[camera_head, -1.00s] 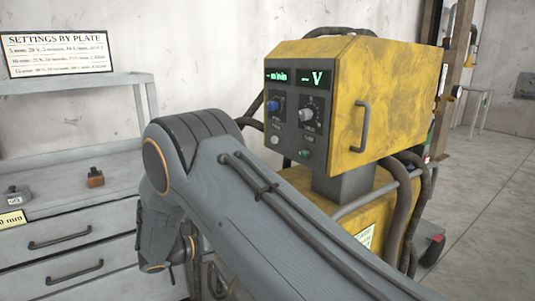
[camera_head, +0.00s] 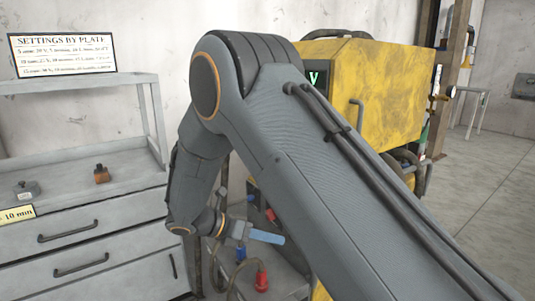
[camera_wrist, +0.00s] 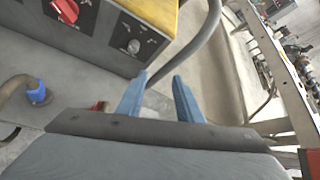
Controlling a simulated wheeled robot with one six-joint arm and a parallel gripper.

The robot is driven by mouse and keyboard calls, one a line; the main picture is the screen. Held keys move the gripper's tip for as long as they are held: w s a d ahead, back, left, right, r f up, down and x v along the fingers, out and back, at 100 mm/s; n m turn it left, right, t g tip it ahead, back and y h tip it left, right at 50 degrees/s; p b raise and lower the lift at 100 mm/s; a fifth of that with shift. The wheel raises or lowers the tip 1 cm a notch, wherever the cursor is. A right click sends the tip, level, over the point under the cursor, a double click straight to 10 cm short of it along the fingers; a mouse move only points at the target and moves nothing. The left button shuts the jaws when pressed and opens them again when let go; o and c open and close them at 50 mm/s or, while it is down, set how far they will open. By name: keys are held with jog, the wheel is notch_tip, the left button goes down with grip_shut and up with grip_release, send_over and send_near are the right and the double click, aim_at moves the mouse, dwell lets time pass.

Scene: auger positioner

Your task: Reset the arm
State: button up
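My arm is bent at the elbow and crosses the middle of the head view, covering much of the yellow machine (camera_head: 385,95). My gripper (camera_head: 283,240) hangs low at the arm's end, with a blue finger showing left of the machine. In the wrist view my gripper (camera_wrist: 160,76) has its two blue fingers apart with nothing between them, so it is open and empty. I cannot tell how far off that panel is.
A red connector (camera_head: 261,281) and a blue connector (camera_head: 240,253) lie below my gripper; cables run nearby. Floor at right is clear.

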jog(key=s+d+r+m+g+y, duration=0.4)
jog(key=s+d+r+m+g, duration=0.15)
jog(key=s+d+m, duration=0.45)
jog(key=s+d+r+m+y, duration=0.1)
jog(key=s+r+m+y, duration=0.15)
jog(key=s+m, duration=0.25)
jog(key=s+d+r+m+t+y, duration=0.1)
jog(key=s+d+m+y, duration=0.15)
jog(key=s+m, duration=0.35)
jog(key=s+r+m+y, duration=0.1)
jog(key=s+m+y, duration=0.2)
jog(key=s+m, duration=0.2)
jog(key=s+d+r+m+p, duration=0.1)
jog(key=d+r+p, duration=0.4)
jog(key=p, duration=0.7)
jog(key=shift+d+r+m+h+p, duration=0.2)
jog(key=shift+r+m+h+p, duration=0.25)
jog(key=shift+r, duration=0.3)
jog(key=shift+s, duration=0.1)
